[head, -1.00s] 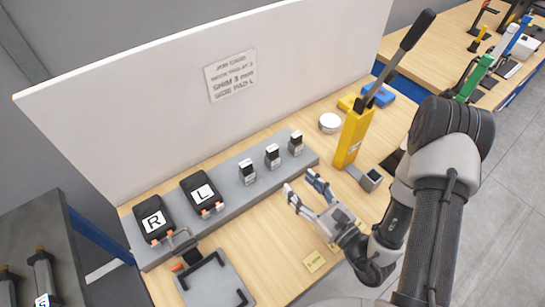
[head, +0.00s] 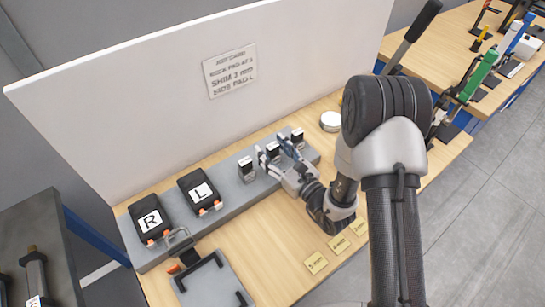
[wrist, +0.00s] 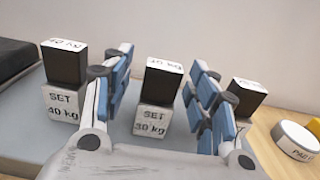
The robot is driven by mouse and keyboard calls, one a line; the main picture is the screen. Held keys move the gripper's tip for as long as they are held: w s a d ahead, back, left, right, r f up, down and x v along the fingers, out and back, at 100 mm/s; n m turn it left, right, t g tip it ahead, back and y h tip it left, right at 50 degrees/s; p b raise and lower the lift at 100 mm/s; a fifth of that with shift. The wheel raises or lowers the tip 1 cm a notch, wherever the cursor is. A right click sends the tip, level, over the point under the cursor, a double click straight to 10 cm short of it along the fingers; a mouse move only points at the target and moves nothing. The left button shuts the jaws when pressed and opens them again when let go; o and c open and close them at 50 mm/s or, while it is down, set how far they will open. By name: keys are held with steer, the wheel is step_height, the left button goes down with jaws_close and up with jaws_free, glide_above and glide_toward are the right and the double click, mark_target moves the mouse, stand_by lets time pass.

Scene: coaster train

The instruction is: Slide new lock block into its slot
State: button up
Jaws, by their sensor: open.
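Several small block units with black upper parts stand upright along the grey ledge. The middle one (head: 272,149), marked SET 30 kg in the wrist view (wrist: 154,120), stands between my gripper's spread fingers (head: 276,151). My gripper is open, with one blue-padded finger on each side of that block; a firm touch cannot be made out. The left block (head: 246,170) reads SET 40 kg in the wrist view (wrist: 66,103). The right block (head: 297,137) is partly behind my finger in the wrist view (wrist: 246,97). No slot can be clearly made out.
Black pads marked R (head: 150,222) and L (head: 200,192) sit on the ledge (head: 227,190) at left. A grey fixture plate (head: 212,285) lies in front. A white round tin (head: 330,121) stands at right. A white panel (head: 130,110) rises behind. My arm hides the yellow lever stand.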

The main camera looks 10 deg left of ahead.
steer(key=shift+w, duration=0.1)
steer(key=c, duration=1.2)
jaws_close()
steer(key=shift+r, duration=0.15)
